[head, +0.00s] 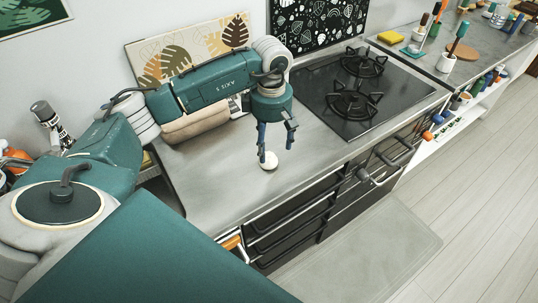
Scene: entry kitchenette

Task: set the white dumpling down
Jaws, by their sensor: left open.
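The white dumpling (268,161) is small and round and rests on the grey counter (215,185) near its front edge. My left gripper (275,148) points down over the counter, with its fingers spread open. One finger tip is right at the dumpling; whether it touches cannot be told. The other finger is to the right, higher in the picture and clear of the dumpling. My right gripper is not in view.
A black gas hob (365,92) lies to the right of the gripper. A beige rolled item (195,123) and a leaf-pattern board (188,48) stand at the back. Black drawers (290,232) are below the counter edge. The counter left of the dumpling is clear.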

